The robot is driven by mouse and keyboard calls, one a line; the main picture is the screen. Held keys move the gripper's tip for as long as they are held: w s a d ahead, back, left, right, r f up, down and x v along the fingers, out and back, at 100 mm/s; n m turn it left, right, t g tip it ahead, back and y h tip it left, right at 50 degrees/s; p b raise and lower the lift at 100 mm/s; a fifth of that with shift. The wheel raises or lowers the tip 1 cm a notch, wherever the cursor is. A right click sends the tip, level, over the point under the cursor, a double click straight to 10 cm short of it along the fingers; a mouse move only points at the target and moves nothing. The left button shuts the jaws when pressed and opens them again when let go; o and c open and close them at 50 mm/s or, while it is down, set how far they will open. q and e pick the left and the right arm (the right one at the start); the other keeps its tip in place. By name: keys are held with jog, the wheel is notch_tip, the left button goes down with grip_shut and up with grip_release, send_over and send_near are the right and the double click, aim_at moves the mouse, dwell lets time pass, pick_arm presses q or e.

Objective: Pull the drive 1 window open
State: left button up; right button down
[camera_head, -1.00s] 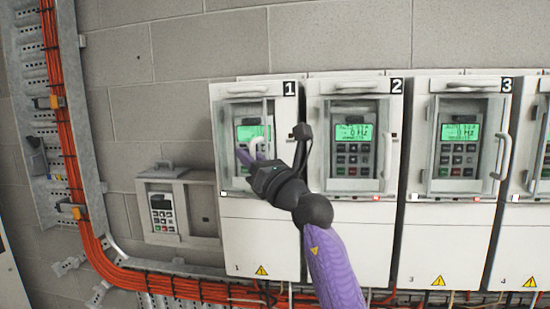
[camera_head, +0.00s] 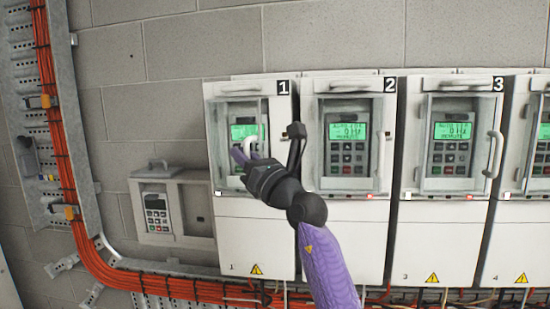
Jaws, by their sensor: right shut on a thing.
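Drive 1 (camera_head: 230,205) is the white cabinet marked 1, at the left of the row. Its window (camera_head: 215,122) has a grey frame over a keypad with a green-lit screen (camera_head: 243,131). The window's pale handle (camera_head: 262,134) is at the window's right side. My right gripper (camera_head: 246,155), with purple fingers, is shut on this handle. The gripper and its dark wrist hide the lower part of the handle and the window's lower right corner. I cannot tell whether the window stands slightly ajar. My left gripper is not in view.
Drive 2 (camera_head: 345,220) and drive 3 (camera_head: 440,225) stand close to the right, with their own windows and handles. A small grey keypad box (camera_head: 180,208) is on the wall at the left. Orange cables (camera_head: 70,190) run down and along below.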

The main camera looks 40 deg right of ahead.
dwell(0.8)
jog(key=c, duration=0.9)
grip_release()
jog(key=shift+s, duration=0.15)
jog(key=shift+s+f, duration=0.1)
jog(key=shift+f, duration=0.15)
jog(key=shift+y, duration=0.6)
jog(key=s+d+f+b, duration=0.1)
jog(key=s+b, duration=0.1)
jog(key=s+d+f+b, duration=0.1)
jog(key=s+f+b, duration=0.1)
jog(key=s, duration=0.1)
jog(key=s+d+f+b, duration=0.1)
jog(key=s+f+b, duration=0.1)
jog(key=s, duration=0.1)
jog(key=shift+s+f, duration=0.15)
jog(key=shift+f, duration=0.05)
